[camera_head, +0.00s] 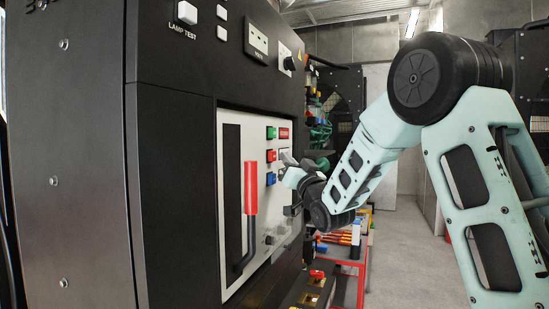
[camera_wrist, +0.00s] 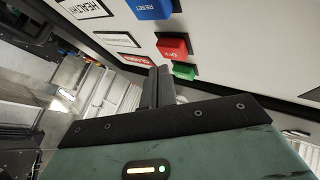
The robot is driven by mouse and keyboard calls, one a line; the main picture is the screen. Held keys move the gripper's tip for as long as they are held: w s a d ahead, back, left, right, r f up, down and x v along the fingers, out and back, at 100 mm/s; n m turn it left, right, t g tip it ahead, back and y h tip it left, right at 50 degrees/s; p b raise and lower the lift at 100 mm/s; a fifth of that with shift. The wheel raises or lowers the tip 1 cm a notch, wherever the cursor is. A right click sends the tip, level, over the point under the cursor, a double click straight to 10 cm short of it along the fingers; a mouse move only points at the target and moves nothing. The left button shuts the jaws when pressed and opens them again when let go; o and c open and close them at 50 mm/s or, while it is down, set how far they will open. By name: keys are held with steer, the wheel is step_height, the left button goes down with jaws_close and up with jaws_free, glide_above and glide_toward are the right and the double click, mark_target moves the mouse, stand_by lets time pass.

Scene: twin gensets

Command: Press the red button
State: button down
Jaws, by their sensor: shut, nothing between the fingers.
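The red button (camera_head: 271,156) is on the white panel (camera_head: 233,118), between the green button (camera_head: 271,132) above it and the blue button (camera_head: 270,179) below it. In the wrist view the picture is turned over: the red button (camera_wrist: 173,47) reads OFF, the blue button (camera_wrist: 150,9) reads RESET, and the green button (camera_wrist: 184,71) is nearest. My gripper (camera_head: 285,161) is shut and empty, just right of the red button in the head view. In the wrist view its fingertips (camera_wrist: 160,70) point at the panel beside the red and green buttons. I cannot tell whether they touch the panel.
A long lever with a red grip (camera_head: 250,188) stands out left of the buttons. A rotary knob (camera_head: 289,63) and a LAMP TEST button (camera_head: 187,12) are higher on the black cabinet (camera_head: 175,150). A red-framed rack (camera_head: 350,265) stands beyond. Floor at right is clear.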

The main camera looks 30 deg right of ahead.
steer(key=shift+w+a+b, duration=0.1)
steer(key=shift+w+b, duration=0.05)
steer(key=shift+b, duration=0.15)
steer(key=shift+w+a, duration=0.15)
steer(key=shift+w, duration=0.05)
steer(key=shift+w+a+b, duration=0.35)
steer(key=shift+b, duration=0.2)
stand_by(0.9)
steer(key=shift+d, duration=0.1)
steer(key=shift+s+d+b, duration=0.5)
steer(key=shift+s+b, duration=0.15)
steer(key=shift+s, duration=0.05)
steer(key=shift+s+d+b, duration=0.65)
steer(key=shift+s+d, duration=0.15)
steer(key=shift+s, duration=0.2)
steer(key=shift+s+d+b, duration=0.65)
steer(key=shift+s+d, duration=0.1)
steer(key=shift+s, duration=0.2)
